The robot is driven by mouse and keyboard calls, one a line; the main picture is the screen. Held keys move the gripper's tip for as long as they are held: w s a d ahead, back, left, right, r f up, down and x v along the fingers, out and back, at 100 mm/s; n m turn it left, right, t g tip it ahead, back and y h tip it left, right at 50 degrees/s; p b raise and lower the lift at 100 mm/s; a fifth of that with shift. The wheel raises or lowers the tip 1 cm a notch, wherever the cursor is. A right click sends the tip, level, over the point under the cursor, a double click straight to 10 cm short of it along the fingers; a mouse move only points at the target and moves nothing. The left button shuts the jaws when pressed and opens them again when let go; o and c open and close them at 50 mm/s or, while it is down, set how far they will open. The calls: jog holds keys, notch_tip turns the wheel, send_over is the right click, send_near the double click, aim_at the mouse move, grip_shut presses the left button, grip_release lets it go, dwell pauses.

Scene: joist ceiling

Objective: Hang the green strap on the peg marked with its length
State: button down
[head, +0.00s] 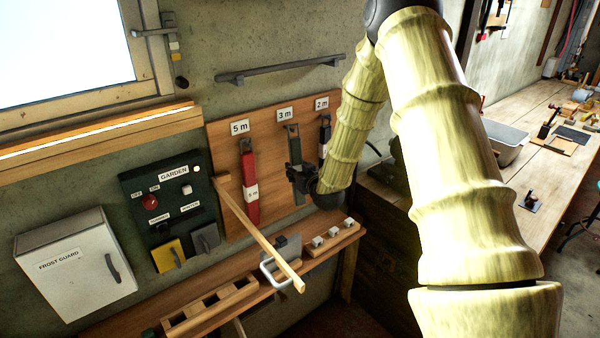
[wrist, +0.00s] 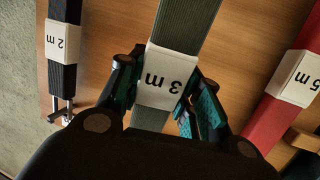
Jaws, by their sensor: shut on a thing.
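The green strap (head: 294,150) is upright against the wooden board, its top at the peg (head: 290,127) under the "3 m" sign (head: 285,114). I cannot tell whether its loop is around that peg. My gripper (head: 298,178) is shut on the strap's lower part. In the wrist view my gripper (wrist: 160,95) has its fingers on both sides of the strap (wrist: 187,25), at its white tag (wrist: 167,78), which reads "3 m" upside down.
A red strap (head: 250,175) hangs under the "5 m" sign (head: 240,127), and a black strap (head: 325,135) under the "2 m" sign (head: 321,103). A wooden bar (head: 260,235) juts out left of my gripper. A shelf (head: 225,290) with blocks lies below.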

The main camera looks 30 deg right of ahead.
jog(key=shift+w+a+f+b, duration=0.1)
jog(key=shift+w+f+b, duration=0.4)
jog(key=shift+w+b, duration=0.35)
jog(key=shift+w, duration=0.1)
dwell(0.3)
